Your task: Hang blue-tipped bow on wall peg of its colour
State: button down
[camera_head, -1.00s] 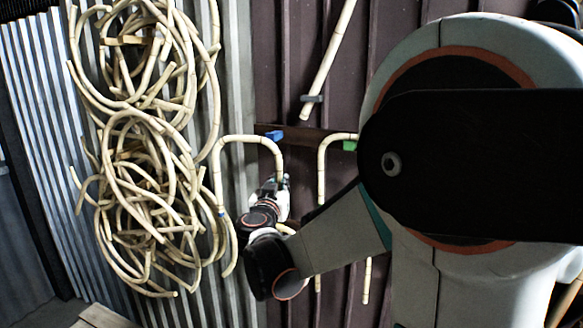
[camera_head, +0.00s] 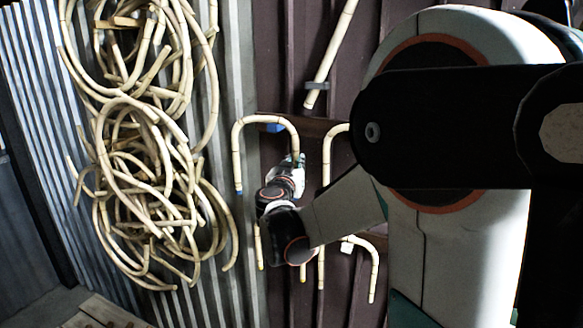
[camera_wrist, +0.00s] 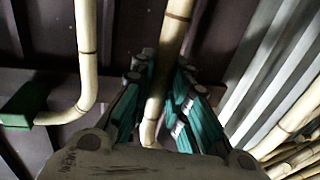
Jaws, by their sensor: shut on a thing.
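A pale rattan bow (camera_head: 237,150) with a blue tip on its left leg is held upright against the wall in the head view. My gripper (camera_head: 293,165) is shut on its right leg, just under the bend. The blue peg (camera_head: 274,128) shows right below the bow's top bar; whether they touch I cannot tell. In the wrist view the held leg (camera_wrist: 176,30) runs between the gripper fingers (camera_wrist: 161,75). The blue tip is out of the wrist view.
Another bow (camera_head: 327,150) hangs just right of my gripper, near a green peg (camera_wrist: 22,106) at the wrist view's left. A slanting rod (camera_head: 330,55) is on the wall above. A large rattan tangle (camera_head: 150,150) fills the left. Short bent pieces (camera_head: 374,270) hang below.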

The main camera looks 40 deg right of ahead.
jog(key=shift+w+d+f+b, duration=0.25)
jog(key=shift+w+d, duration=0.35)
jog(key=shift+d, duration=0.45)
jog(key=shift+w+d+f+b, duration=0.25)
jog(key=shift+w+d, duration=0.35)
jog(key=shift+d, duration=0.4)
jog(key=shift+w+d+f+b, duration=0.25)
jog(key=shift+w+d, duration=0.35)
jog(key=shift+d, duration=0.45)
jog(key=c, duration=1.5)
grip_release()
jog(key=shift+o, duration=0.2)
jog(key=shift+s+a, duration=0.1)
jog(key=v, duration=1.1)
jog(key=shift+s+a, duration=0.25)
jog(key=shift+s, duration=0.05)
jog(key=shift+a, duration=0.15)
